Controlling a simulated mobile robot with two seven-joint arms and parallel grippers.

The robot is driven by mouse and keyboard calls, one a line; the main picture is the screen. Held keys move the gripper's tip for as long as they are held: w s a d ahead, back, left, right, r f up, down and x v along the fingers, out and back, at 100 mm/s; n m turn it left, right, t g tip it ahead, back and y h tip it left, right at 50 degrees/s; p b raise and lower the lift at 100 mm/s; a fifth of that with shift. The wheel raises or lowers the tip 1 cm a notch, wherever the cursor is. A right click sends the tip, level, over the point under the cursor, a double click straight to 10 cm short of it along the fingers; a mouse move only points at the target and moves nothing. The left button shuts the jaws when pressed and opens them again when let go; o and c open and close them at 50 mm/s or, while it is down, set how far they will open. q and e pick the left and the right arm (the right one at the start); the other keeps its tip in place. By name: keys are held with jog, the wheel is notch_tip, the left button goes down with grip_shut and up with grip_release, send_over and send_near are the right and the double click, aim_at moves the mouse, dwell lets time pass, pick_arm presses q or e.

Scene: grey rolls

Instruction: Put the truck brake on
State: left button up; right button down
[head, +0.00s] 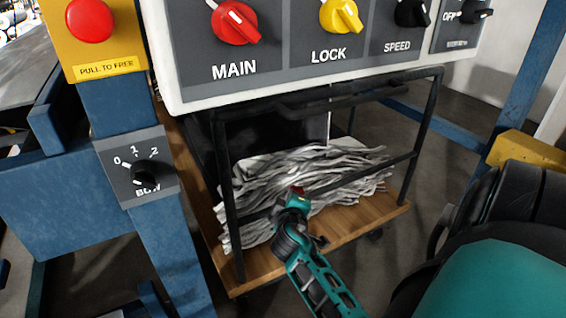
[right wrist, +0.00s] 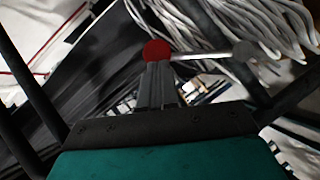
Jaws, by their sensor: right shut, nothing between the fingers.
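The truck is a black-framed cart with a wooden deck (head: 365,223), loaded with grey strips, below the control panel. A small red knob (head: 298,190) shows at the tip of my right gripper (head: 296,201). In the right wrist view, the red knob (right wrist: 157,50) sits at one end of a pale rod (right wrist: 205,55) that runs right to a grey end. My right gripper (right wrist: 157,72) is shut and empty, its fingertips right at the knob's lower edge. I cannot tell whether they touch. My left gripper is out of view.
The panel (head: 200,97) with MAIN, LOCK and SPEED knobs overhangs the truck. A blue post with a BOW dial (head: 143,175) stands to the left, under a red button (head: 90,20). Black uprights and rails of the cart frame (head: 228,200) surround the load.

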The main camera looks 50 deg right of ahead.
pick_arm(q)
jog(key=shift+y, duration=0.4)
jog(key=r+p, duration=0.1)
jog(key=p, duration=0.1)
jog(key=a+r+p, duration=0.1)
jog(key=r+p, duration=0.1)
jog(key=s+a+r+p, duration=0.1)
jog(key=p, duration=0.1)
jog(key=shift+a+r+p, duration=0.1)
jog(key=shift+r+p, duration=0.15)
jog(key=shift+p, duration=0.05)
pick_arm(e)
jog(key=s+d+f+m+y, duration=0.1)
jog(key=d+f+m+y, duration=0.2)
jog(key=d, duration=0.2)
jog(key=shift+s+d+f, duration=0.15)
jog(key=shift+s+f, duration=0.1)
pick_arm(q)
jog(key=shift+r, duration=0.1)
